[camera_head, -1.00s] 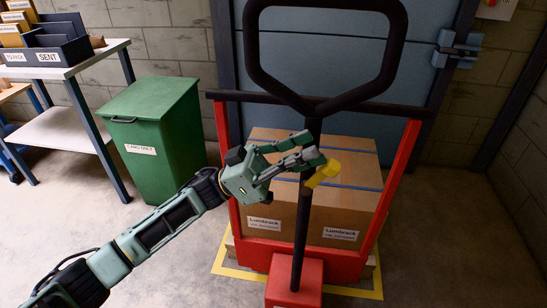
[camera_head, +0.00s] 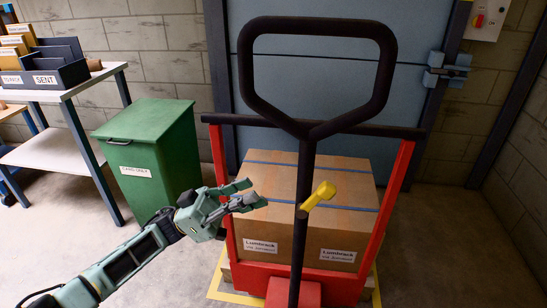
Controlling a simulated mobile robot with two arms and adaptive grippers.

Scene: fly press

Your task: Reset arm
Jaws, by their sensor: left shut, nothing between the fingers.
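My left gripper (camera_head: 255,193) comes in from the lower left. It is shut and empty, to the left of the dark handle post of a red pallet truck (camera_head: 398,185), in front of the box. A yellow lever (camera_head: 319,195) sticks out from the handle post (camera_head: 305,172), pointing up to the right. The gripper appears apart from the lever and the post. The large black loop handle (camera_head: 383,75) stands upright above. My right gripper is not in view.
A large cardboard box (camera_head: 340,222) with blue straps sits behind the post. A green bin (camera_head: 150,140) stands at left, beside a table (camera_head: 50,97) with file trays. A blue door (camera_head: 300,75) is behind. The floor at right (camera_head: 450,250) is clear.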

